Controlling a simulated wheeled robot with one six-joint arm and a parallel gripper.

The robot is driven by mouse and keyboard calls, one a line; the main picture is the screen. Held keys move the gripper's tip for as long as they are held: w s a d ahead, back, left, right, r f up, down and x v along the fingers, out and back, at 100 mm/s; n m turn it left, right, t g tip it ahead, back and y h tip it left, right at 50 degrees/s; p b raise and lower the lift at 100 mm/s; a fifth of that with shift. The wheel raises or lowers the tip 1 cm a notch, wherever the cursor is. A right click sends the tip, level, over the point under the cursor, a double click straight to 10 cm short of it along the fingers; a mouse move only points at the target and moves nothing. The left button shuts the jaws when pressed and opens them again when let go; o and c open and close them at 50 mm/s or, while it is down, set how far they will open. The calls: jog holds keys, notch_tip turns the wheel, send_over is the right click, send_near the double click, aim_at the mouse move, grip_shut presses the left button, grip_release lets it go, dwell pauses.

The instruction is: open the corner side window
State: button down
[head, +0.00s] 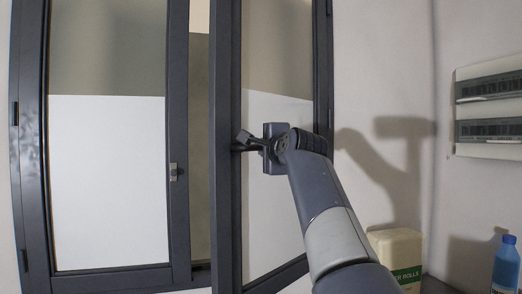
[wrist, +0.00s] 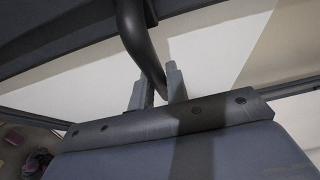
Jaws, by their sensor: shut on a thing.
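The corner side window (head: 262,185) is the right sash, dark-framed with clear glass above and a pale lower pane. It stands swung out from the frame, with a gap between it and the left sash. My gripper (head: 247,142) is at the sash's left edge, in front of its handle. In the wrist view, the handle (wrist: 138,38) is a dark curved bar whose end runs down between the fingers of my gripper (wrist: 158,88). The fingers are shut on it. In the head view, my gripper hides most of the handle.
The left sash (head: 107,180) looks shut, with a small latch (head: 173,172) on its right edge. At the lower right stand a paper-roll pack (head: 397,255) and a blue bottle (head: 506,264). A white electrical panel (head: 488,107) is on the right wall.

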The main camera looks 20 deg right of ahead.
jog(key=shift+d, duration=0.1)
jog(key=shift+s+d+b, duration=0.5)
jog(key=shift+s+d, duration=0.3)
jog(key=shift+s, duration=0.3)
jog(key=shift+s+d, duration=0.1)
jog(key=shift+s+d+b, duration=0.4)
jog(key=shift+s+d, duration=0.4)
jog(key=shift+s, duration=0.15)
jog(key=c, duration=0.6)
grip_release()
